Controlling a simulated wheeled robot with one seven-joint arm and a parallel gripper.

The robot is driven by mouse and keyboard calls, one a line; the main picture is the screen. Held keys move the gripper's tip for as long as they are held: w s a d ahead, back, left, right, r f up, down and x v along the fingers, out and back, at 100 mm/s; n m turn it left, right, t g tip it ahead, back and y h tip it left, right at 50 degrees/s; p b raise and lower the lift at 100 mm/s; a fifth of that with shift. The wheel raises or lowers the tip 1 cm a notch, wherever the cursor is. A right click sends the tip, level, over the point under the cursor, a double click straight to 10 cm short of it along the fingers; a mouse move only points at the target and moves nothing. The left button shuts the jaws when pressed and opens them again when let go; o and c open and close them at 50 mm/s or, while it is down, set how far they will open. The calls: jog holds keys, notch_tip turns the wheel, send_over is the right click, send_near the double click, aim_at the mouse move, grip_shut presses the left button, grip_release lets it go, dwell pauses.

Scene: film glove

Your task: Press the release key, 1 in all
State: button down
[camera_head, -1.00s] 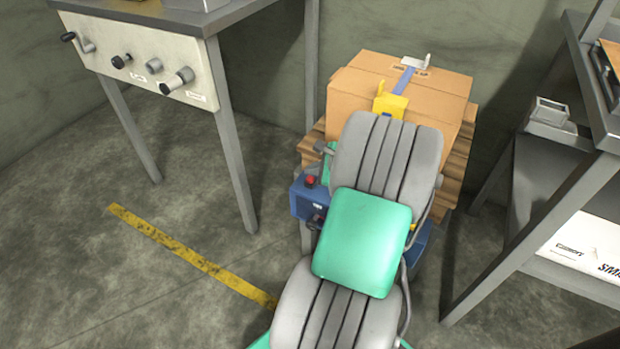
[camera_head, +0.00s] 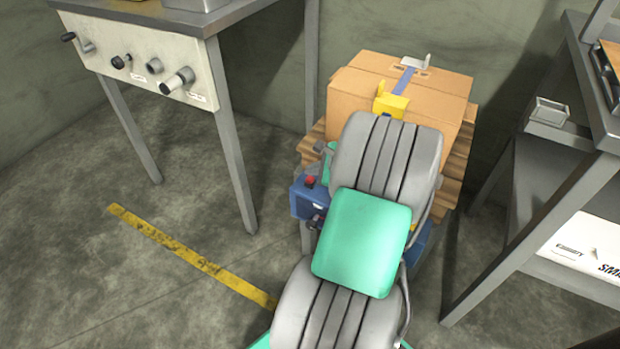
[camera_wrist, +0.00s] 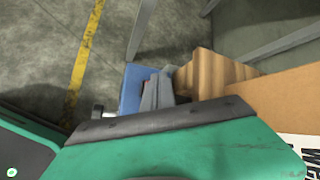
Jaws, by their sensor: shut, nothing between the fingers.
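A blue housing (camera_head: 303,203) with a red key (camera_head: 311,181) on its top stands beside the carton stack, left of my arm. I take this red key to be the release key, but cannot read a label on it. In the wrist view the blue housing (camera_wrist: 131,90) lies directly beyond my gripper (camera_wrist: 158,90). The grey fingers are together and empty, with their tips close to the housing's edge. A small reddish patch shows beside the fingertips; I cannot tell whether they touch the key.
A cardboard carton (camera_head: 350,95) with a blue strap and yellow fitting (camera_head: 391,104) sits on a wooden pallet (camera_head: 458,165). A bench with a knob panel (camera_head: 140,65) is at left, a grey table (camera_head: 597,110) at right. Floor around the yellow line (camera_head: 190,255) is clear.

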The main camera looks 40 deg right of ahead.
aim_at(313, 180)
jog(key=shift+f, duration=0.1)
dwell(0.4)
jog(key=shift+f, duration=0.3)
jog(key=shift+f, duration=0.5)
dwell(0.5)
jog(key=shift+r, duration=0.1)
jog(key=shift+r+p, duration=0.8)
jog(key=shift+p, duration=0.4)
notch_tip(313, 180, up, 5)
jog(key=p, duration=0.5)
